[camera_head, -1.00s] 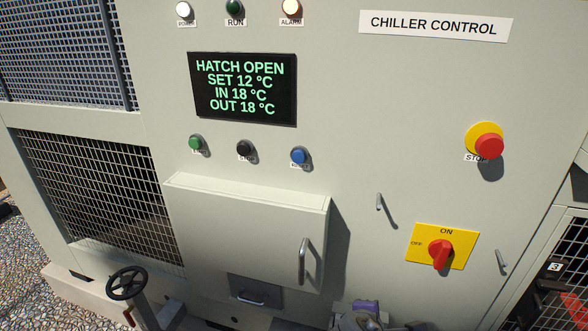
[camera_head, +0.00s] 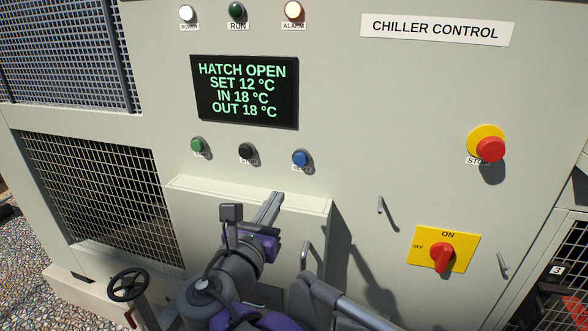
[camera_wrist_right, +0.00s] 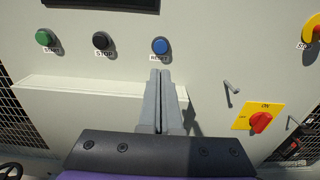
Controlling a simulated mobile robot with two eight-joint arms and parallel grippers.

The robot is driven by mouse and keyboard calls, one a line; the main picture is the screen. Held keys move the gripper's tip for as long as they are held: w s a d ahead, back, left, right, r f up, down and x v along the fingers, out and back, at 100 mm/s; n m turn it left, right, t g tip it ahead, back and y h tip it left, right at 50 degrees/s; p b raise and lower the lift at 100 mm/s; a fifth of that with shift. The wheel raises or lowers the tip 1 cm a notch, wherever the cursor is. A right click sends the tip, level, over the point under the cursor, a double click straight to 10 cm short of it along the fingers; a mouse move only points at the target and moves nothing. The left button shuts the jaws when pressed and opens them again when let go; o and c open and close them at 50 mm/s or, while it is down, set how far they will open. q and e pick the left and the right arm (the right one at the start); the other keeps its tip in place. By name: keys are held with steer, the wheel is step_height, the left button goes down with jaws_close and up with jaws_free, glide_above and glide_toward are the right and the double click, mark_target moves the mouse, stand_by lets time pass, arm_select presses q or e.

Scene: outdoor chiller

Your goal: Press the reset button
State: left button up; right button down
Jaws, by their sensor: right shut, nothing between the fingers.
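The blue reset button (camera_head: 301,158) sits at the right end of a row of three buttons under the display. It also shows in the right wrist view (camera_wrist_right: 160,46), just beyond the fingertips, with its label below it. My right gripper (camera_head: 277,196) is shut and empty, in front of the hatch box's upper part, below and left of the blue button in the head view. In the wrist view its closed fingers (camera_wrist_right: 161,72) point up toward the button; a gap shows between the tips and the button. My left gripper is not in view.
A green button (camera_head: 197,145) and a black stop button (camera_head: 246,151) are left of the blue one. The display (camera_head: 245,90) reads HATCH OPEN. The hatch box (camera_head: 190,205) juts out below. A red stop knob (camera_head: 490,149) and red rotary switch (camera_head: 442,258) are at right.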

mark_target(299, 160)
steer(key=p+x, duration=0.1)
steer(key=x, duration=1.3)
steer(key=shift+p, duration=0.35)
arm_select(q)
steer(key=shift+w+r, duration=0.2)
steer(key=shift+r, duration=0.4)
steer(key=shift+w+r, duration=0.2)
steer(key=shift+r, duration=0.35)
